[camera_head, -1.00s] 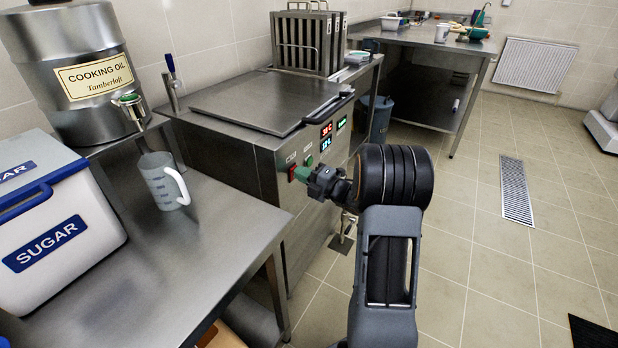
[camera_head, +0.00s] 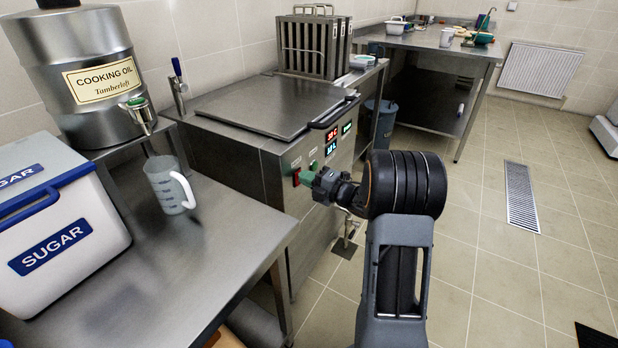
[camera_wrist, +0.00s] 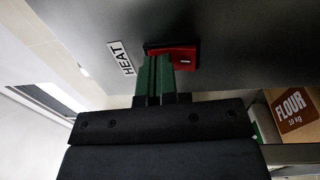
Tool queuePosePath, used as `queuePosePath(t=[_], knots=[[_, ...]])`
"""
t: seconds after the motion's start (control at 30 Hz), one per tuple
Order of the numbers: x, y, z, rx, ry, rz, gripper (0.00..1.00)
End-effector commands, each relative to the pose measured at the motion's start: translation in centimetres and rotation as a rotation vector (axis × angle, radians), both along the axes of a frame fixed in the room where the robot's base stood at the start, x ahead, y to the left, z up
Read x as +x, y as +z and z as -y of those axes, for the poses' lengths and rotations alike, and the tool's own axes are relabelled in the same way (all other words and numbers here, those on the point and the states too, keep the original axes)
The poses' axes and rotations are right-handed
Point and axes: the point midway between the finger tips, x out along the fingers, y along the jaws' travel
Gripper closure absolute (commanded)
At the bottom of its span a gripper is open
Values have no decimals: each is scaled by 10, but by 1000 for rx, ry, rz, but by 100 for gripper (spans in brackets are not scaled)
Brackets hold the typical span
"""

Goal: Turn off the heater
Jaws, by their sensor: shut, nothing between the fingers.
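The heater's red rocker switch (camera_wrist: 183,58) sits on the grey front panel, beside a white "HEAT" label (camera_wrist: 121,58). In the head view my gripper (camera_head: 306,178) is just right of the switch. The red and cyan displays (camera_head: 332,145) are lit.
A flour box (camera_wrist: 292,108) shows in the wrist view. The tiled floor at right is mostly clear.

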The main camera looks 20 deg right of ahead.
Motion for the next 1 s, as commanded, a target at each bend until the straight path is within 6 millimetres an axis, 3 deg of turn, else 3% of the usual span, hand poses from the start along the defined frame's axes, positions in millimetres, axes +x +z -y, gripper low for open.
queuePosePath(t=[0.23,0.6,1.0], knots=[[-21,5,20,0,4,4,100],[-79,16,66,2,-7,1,100],[-99,17,79,1,0,2,100]])
